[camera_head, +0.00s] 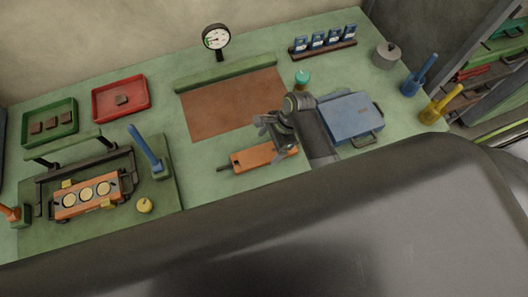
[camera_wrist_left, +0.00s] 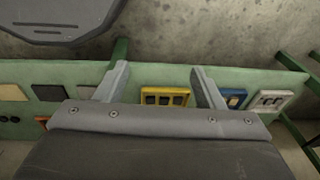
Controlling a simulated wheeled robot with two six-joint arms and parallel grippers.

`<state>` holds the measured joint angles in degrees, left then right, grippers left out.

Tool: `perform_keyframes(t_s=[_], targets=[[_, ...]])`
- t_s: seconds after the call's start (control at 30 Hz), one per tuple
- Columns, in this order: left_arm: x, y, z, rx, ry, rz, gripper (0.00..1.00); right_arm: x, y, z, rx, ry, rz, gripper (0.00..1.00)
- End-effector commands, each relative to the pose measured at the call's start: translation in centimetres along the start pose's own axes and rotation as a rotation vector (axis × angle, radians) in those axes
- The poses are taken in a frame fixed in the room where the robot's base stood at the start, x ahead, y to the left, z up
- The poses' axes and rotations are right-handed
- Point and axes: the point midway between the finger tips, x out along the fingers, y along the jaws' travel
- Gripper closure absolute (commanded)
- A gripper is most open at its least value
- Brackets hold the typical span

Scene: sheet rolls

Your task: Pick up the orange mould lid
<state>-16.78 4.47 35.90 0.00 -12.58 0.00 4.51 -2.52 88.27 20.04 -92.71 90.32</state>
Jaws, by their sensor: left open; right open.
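The orange mould lid (camera_head: 255,160) appears to be the flat orange plate with a dark handle at its left end, lying on the green bench just in front of the brown mat. My right gripper (camera_head: 266,130) is open over the lid's right part and hides some of it; contact cannot be told. An orange mould (camera_head: 70,209) with several round pale fillings sits in a dark frame at the left. My left gripper (camera_wrist_left: 160,76) is open and empty in the left wrist view, and does not show in the head view.
A blue case (camera_head: 350,117) lies right of my right arm, with a teal-topped item (camera_head: 302,78) behind. A blue upright handle (camera_head: 145,150) and yellow knob (camera_head: 144,205) stand left. The brown mat (camera_head: 225,108) is clear. A large dark surface covers the lower head view.

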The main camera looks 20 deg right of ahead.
Motion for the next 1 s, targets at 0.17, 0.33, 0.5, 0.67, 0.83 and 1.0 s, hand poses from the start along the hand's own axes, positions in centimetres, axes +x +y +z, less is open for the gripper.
perform_keyframes(t_s=[0.17, 0.33, 0.5, 0.67, 0.83, 1.0], targets=[[-0.7, -0.1, 0.7, -0.001, -0.012, -0.001, 0.38, 2.2, 0.2, -0.1, 0.001, -0.001, 0.004, 0.15], [-0.7, -0.2, 1.0, -0.001, -0.016, -0.002, 0.38, 3.5, 0.2, -0.1, 0.0, -0.001, 0.001, 0.15], [-0.7, -0.2, 1.0, -0.001, -0.017, -0.002, 0.38, 3.7, 0.2, -0.2, -0.001, 0.0, 0.0, 0.15], [-0.7, -0.2, 1.0, -0.001, -0.017, -0.002, 0.38, 3.7, 0.2, -0.2, 0.0, 0.0, 0.0, 0.21], [-0.7, -0.2, 1.0, -0.001, -0.017, -0.002, 0.38, 3.7, 0.2, -0.2, 0.0, 0.0, 0.0, 0.43], [-0.7, -0.2, 0.9, 0.0, -0.016, -0.002, 0.38, 3.6, 0.2, -0.2, 0.0, 0.0, 0.0, 0.66]])
